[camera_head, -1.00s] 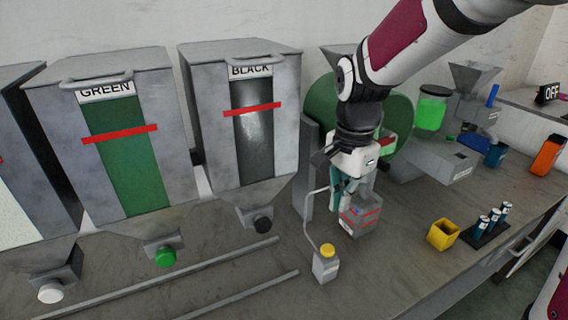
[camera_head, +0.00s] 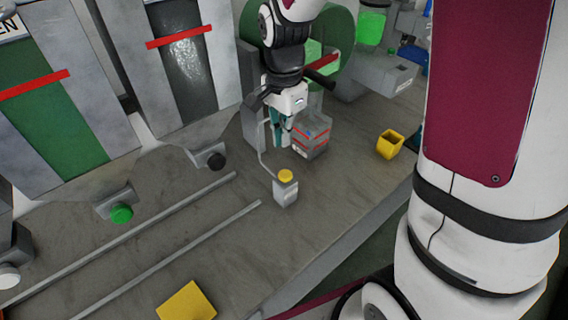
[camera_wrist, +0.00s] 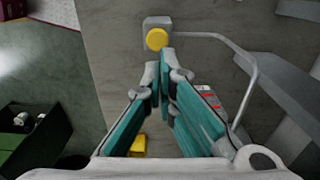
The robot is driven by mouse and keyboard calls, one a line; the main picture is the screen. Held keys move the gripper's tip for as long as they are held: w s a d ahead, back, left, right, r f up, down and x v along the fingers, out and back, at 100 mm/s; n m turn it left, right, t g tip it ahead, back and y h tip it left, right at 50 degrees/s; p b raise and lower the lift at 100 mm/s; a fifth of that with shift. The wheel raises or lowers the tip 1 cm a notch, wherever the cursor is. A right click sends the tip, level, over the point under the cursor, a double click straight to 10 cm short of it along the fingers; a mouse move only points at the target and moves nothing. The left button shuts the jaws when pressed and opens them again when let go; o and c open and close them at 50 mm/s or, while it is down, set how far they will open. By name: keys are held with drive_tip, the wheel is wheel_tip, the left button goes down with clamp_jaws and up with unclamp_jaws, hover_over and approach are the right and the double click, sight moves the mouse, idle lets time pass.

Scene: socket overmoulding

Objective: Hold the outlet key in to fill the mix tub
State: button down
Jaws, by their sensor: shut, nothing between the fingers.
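A small grey box with a round yellow key (camera_head: 285,176) on top stands on the bench, joined to a thin bent pipe. It also shows in the wrist view as a yellow disc (camera_wrist: 156,39) just beyond my fingertips. My gripper (camera_head: 281,146) is shut and empty, pointing down behind the box; in the wrist view its teal fingers (camera_wrist: 160,70) meet at the tips. The tips look apart from the key, but the gap is hard to judge. A grey tub with red lines (camera_head: 312,142) stands right of my fingers, partly hidden by them.
The green drum (camera_head: 335,50) stands behind my gripper. The black hopper (camera_head: 215,75) and green hopper (camera_head: 95,95) stand left, with black (camera_head: 217,161) and green (camera_head: 121,214) knobs. Two rails cross the bench. A yellow cup (camera_head: 390,145) stands right; a yellow block (camera_head: 186,302) lies in front.

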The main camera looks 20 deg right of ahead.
sight(285, 174)
wheel_tip(285, 174, down, 10)
drive_tip(key=shift+r, duration=0.15)
idle(0.4)
wheel_tip(285, 174, down, 2)
drive_tip(key=shift+f+b, duration=0.2)
drive_tip(key=shift+b, duration=0.25)
drive_tip(key=shift+s+f, duration=0.1)
drive_tip(key=shift+s, duration=0.15)
idle(2.5)
idle(2.0)
wheel_tip(285, 174, up, 15)
drive_tip(key=p, duration=0.2)
drive_tip(key=shift+w, duration=0.45)
idle(0.4)
